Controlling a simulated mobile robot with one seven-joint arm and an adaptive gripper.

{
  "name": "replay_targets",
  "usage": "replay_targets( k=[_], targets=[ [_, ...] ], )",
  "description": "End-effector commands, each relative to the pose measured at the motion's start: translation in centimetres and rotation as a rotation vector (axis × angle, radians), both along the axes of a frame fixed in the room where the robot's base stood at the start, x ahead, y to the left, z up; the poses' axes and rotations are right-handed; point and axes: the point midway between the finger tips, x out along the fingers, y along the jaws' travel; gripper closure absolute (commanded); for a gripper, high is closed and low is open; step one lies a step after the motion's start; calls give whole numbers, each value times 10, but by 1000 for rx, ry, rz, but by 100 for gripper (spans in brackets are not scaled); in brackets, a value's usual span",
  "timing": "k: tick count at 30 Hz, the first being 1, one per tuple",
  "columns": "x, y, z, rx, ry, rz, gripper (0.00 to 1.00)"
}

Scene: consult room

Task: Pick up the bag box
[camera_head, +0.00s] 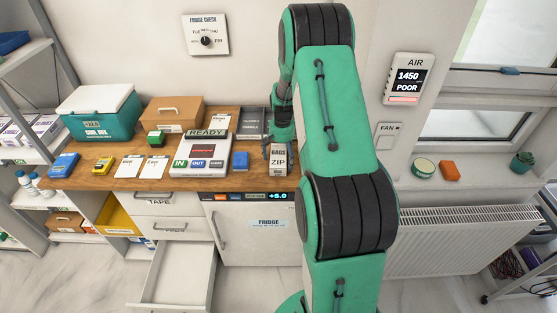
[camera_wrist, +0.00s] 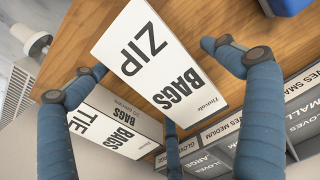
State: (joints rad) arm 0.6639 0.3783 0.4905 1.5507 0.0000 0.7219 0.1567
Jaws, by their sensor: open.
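A white box marked "ZIP BAGS" (camera_head: 278,162) stands at the right end of the wooden counter. In the wrist view its lettered face (camera_wrist: 160,62) lies between the spread blue fingers of my gripper (camera_wrist: 155,58). My gripper is open and appears to be over or around this box; I cannot tell if any finger touches it. A second white box, marked "TIE BAGS" (camera_wrist: 108,128), shows behind the left finger. In the head view my green arm hides part of this area, and my gripper (camera_head: 277,148) is only partly visible there.
Grey boxes of gloves (camera_wrist: 235,140) stand close by. A blue box (camera_head: 241,161) and a white tray marked "READY" (camera_head: 203,154) are left of the zip box. The counter (camera_head: 95,181) ends in front at the fridge (camera_head: 252,240). A lower drawer (camera_head: 178,275) hangs open.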

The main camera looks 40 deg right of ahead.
Motion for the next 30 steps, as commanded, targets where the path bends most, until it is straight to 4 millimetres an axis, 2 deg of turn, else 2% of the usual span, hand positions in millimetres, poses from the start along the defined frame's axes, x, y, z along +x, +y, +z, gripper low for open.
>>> replay_targets(
  k=[9, 11, 18, 30],
  targets=[
    [0, 0, 0, 0, 0, 0, 1],
    [0, 0, 0, 0, 0, 0, 11],
    [0, 0, 0, 0, 0, 0, 57],
    [0, 0, 5, -1, -1, 0, 57]
  ],
)
